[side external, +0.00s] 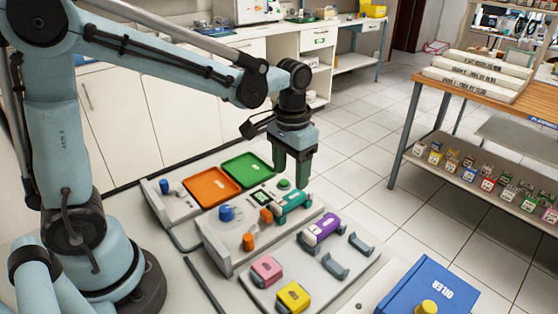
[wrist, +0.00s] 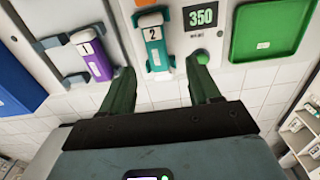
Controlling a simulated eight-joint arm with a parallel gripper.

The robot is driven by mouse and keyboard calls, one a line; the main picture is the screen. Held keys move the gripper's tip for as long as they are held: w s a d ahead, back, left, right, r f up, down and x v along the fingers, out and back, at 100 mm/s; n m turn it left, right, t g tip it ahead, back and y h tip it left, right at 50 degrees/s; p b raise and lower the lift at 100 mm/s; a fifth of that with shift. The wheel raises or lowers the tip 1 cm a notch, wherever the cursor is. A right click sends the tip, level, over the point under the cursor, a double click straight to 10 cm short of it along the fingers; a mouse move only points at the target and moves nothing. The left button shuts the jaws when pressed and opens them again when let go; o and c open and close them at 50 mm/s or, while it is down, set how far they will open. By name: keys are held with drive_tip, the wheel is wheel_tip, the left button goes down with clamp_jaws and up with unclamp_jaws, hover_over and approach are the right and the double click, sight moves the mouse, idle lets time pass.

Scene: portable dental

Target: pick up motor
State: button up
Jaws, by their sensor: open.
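No part is labelled as a motor. Two motor-like cylinders lie on the bench fixtures.
A green button (side external: 284,184) and a 350 display (wrist: 203,15) are beside the teal cylinder. Green (side external: 248,169) and orange (side external: 211,187) trays lie left. Pink (side external: 266,270) and yellow (side external: 293,297) blocks and a blue OILER box (side external: 433,288) are in front. Two cradles (side external: 335,266) are empty.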

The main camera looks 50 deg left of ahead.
sight(290, 197)
drive_tip(key=shift+s+d+f, duration=0.1)
drive_tip(key=shift+s+f, duration=0.05)
drive_tip(key=shift+f, duration=1.35)
drive_tip(key=shift+s+d+f, duration=0.1)
drive_tip(key=shift+f, duration=1.4)
clamp_jaws()
